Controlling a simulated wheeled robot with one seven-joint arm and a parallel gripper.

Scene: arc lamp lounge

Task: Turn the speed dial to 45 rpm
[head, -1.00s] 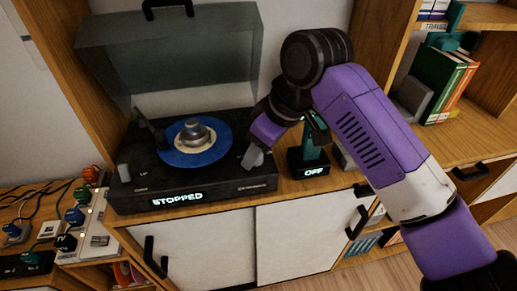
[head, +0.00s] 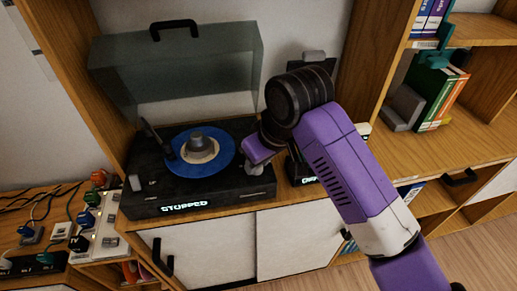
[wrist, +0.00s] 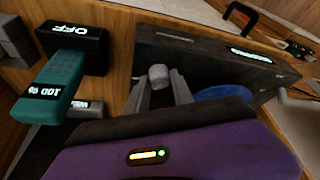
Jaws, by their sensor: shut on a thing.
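The black turntable (head: 150,203) stands on the wooden cabinet, its lid raised, with a blue record (head: 185,167) on the platter. Its front display reads "STOPPED". In the wrist view, a small pale grey knob, the speed dial (wrist: 158,75), sits on the turntable's top between my two grey fingers. My gripper (head: 254,168) is at the right end of the turntable; it also shows in the wrist view (wrist: 160,88), shut on the dial. My fingers hide most of the dial in the head view. I cannot read any speed marks around it.
A black unit reading "OFF" (wrist: 72,45) with a teal part marked "100 %" stands close beside my gripper; my arm partly hides it in the head view. Plugs and cables (head: 85,215) lie at the left.

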